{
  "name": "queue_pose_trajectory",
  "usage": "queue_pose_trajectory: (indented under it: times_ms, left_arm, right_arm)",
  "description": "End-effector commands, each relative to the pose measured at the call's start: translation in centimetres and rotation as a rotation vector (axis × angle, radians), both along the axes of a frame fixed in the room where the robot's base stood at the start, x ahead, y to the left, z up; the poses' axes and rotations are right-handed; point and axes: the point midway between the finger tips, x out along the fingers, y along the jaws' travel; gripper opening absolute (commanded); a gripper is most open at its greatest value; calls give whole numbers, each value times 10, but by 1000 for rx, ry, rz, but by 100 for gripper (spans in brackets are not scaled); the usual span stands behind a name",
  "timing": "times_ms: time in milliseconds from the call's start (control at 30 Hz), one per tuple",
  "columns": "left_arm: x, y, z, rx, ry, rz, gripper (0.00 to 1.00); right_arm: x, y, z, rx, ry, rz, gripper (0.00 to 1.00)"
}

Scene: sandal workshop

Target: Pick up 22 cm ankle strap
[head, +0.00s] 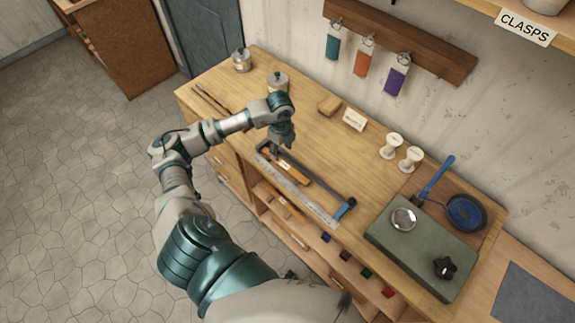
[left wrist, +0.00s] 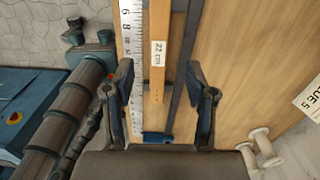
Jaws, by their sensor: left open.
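The 22 cm ankle strap (head: 297,180) is a narrow tan-orange strip lying on the wooden workbench. In the left wrist view the strap (left wrist: 158,22) runs lengthwise between my fingers and bears a white label reading 22 cm. My left gripper (head: 280,147) is over the strap's far end in the head view, pointing down. In the left wrist view the left gripper (left wrist: 160,75) is open, with a finger on each side of the strap, and holds nothing. A dark bar (head: 325,184) with a blue end lies right beside the strap. My right gripper is in neither view.
A white ruler (head: 310,200) lies along the strap's other side. White spools (head: 392,146), a tan block (head: 330,105) and a small sign (head: 354,120) stand farther back. A grey-green slab (head: 415,248) with a round disc is at the right. Hanging tags (head: 362,63) are on the wall.

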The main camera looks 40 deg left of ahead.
Motion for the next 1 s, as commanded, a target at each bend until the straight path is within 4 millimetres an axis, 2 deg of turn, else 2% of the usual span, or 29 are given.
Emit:
queue_pose_trajectory:
  times_ms: [100,200,333,467,600,767,933,967,1000]
  left_arm:
    - [-1,2,-9,-1,-1,-1,56]
    - [-1,1,-17,-2,1,-1,56]
    - [0,-3,-36,-2,2,-2,56]
    - [0,-5,-54,2,1,-1,56]
    - [1,-7,-60,5,-1,-3,56]
    - [1,-5,-61,3,-2,-2,56]
    - [1,-2,-62,0,-1,-1,14]
    - [1,-1,-62,0,-1,-1,8]
    - [1,-1,-62,0,-1,-1,8]
  right_arm:
    - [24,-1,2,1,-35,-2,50]
    - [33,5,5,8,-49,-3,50]
    - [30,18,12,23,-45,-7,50]
    - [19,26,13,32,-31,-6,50]
    - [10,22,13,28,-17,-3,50]
    - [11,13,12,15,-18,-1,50]
    - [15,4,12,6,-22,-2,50]
    - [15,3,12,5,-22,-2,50]
    - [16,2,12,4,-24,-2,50]
